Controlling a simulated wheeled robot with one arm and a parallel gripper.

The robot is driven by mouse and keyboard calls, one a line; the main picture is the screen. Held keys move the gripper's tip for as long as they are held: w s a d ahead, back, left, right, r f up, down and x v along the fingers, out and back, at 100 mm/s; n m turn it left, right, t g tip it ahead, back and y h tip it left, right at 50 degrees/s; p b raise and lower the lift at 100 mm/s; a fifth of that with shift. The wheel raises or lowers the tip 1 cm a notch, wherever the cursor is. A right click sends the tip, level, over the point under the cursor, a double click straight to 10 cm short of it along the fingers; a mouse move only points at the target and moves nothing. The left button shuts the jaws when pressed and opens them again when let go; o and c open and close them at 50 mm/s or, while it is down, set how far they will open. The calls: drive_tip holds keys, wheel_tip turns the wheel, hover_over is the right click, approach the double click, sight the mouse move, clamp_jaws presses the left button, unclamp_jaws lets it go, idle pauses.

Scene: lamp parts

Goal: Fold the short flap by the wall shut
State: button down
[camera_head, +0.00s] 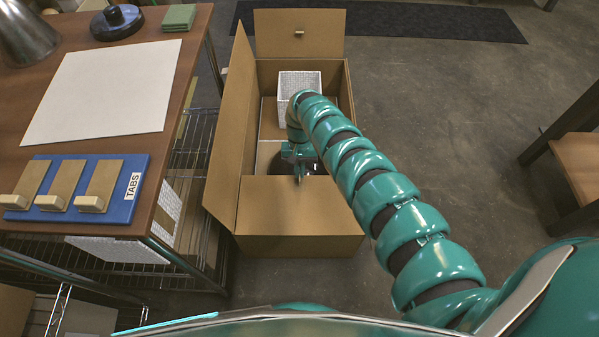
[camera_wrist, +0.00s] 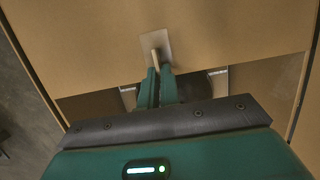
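The open carton (camera_head: 300,245) stands on the floor. Its far short flap (camera_head: 299,45) stands up and carries a small tab (camera_head: 299,32). Its near short flap (camera_head: 295,208) lies inward over the near end, though its exact tilt is hard to judge. The left long flap (camera_head: 229,115) stands open. My gripper (camera_head: 300,170) is at the near flap's inner edge. In the wrist view my gripper (camera_wrist: 160,72) has its fingers close together around the end of a tab (camera_wrist: 155,58) on a flap (camera_wrist: 210,35). The wall is not in view.
Inside the carton is a white basket (camera_head: 297,82); a dark item near my gripper is mostly hidden. A workbench (camera_head: 180,95) with a blue TABS board (camera_head: 130,205) stands close on the left. A wooden bench (camera_head: 582,165) is at right. Floor right of the carton is clear.

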drive_tip(key=shift+s+f+b, duration=0.2)
drive_tip(key=shift+f+b, duration=0.3)
drive_tip(key=shift+b, duration=0.1)
drive_tip(key=shift+g+b, duration=0.3)
drive_tip(key=c, duration=1.6)
unclamp_jaws()
drive_tip(key=shift+w, duration=0.1)
drive_tip(key=shift+w+r, duration=0.1)
drive_tip(key=shift+b+v, duration=0.4)
drive_tip(key=shift+v, duration=8.25)
